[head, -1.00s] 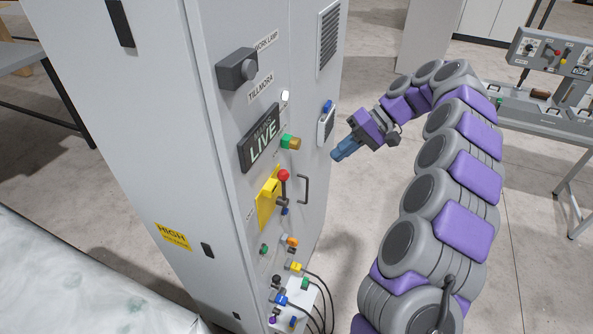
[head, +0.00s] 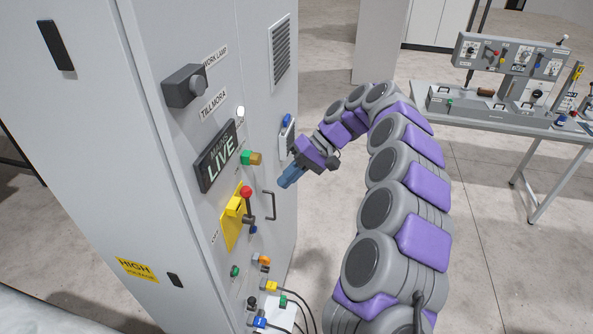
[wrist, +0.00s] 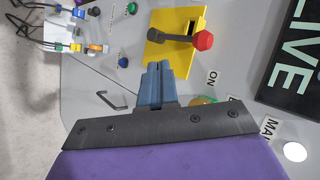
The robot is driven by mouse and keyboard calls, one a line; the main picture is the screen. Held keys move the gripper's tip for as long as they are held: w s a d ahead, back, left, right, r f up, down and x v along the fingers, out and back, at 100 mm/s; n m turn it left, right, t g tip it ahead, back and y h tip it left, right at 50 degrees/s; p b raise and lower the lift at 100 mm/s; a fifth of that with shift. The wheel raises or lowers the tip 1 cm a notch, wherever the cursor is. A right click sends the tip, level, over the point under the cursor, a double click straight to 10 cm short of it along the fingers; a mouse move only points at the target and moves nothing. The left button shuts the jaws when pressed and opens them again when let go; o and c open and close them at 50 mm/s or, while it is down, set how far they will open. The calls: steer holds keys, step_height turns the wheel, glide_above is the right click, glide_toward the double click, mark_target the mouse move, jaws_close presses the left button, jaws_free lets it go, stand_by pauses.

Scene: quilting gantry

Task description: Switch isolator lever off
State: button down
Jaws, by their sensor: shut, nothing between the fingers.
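The isolator lever (head: 247,203) has a red ball knob on a dark arm and sits on a yellow plate (head: 231,228) on the grey cabinet front. In the head view its knob is at the top. In the wrist view the lever's red knob (wrist: 203,40) points right, toward the ON label (wrist: 212,78). My gripper (head: 288,178) is shut and empty, with blue fingers. It is in front of the cabinet, right of and slightly above the knob, apart from it.
A lit LIVE sign (head: 217,157), a green-and-brass fitting (head: 251,158) and a grey handle (head: 270,205) surround the lever. Several plugs and cables (head: 275,300) hang below. A workbench (head: 500,115) stands at the back right, with open floor between.

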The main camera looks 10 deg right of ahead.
mark_target(248, 205)
steer(key=s+a+f, duration=0.1)
steer(key=a+f, duration=0.2)
steer(key=a, duration=0.4)
steer(key=shift+s, duration=0.4)
